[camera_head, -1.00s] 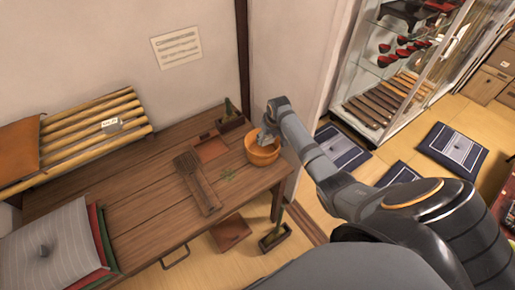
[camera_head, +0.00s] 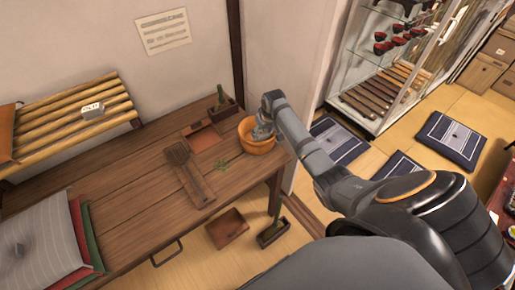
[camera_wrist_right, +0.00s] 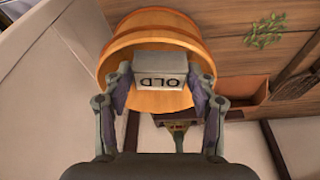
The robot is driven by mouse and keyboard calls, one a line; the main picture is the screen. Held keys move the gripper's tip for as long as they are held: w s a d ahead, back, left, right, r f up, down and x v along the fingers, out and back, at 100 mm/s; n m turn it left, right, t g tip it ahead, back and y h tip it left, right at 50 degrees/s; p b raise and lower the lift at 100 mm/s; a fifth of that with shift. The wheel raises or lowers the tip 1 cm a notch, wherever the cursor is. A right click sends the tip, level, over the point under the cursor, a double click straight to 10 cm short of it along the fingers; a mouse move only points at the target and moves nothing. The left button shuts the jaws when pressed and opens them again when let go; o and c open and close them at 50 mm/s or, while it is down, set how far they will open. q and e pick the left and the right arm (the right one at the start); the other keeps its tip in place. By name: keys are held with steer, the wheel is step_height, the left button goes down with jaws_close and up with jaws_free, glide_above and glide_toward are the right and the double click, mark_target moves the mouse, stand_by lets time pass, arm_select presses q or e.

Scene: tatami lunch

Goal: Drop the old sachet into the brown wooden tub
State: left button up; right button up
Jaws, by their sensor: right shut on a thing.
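The brown wooden tub (camera_head: 262,149) stands at the right end of the wooden table, an orange-brown round vessel. My right gripper (camera_head: 262,133) is at the tub's mouth in the head view, and its fingers partly hide the inside. In the right wrist view my right gripper (camera_wrist_right: 163,90) is shut on the old sachet (camera_wrist_right: 162,70), a small pale box marked "OLD". The sachet is in front of the tub's opening (camera_wrist_right: 150,18) there. I cannot tell how deep it is. The sachet is not clear in the head view. My left gripper is not in view.
A wooden paddle-like board (camera_head: 190,177), a square tray (camera_head: 206,138) and a green sprig (camera_head: 221,164) lie on the table. A small white labelled block (camera_head: 92,111) sits on the bamboo rack (camera_head: 70,118). The wall is close behind the tub.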

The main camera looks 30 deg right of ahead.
steer(key=shift+r, duration=0.1)
steer(key=o, duration=1)
steer(key=v, duration=1.2)
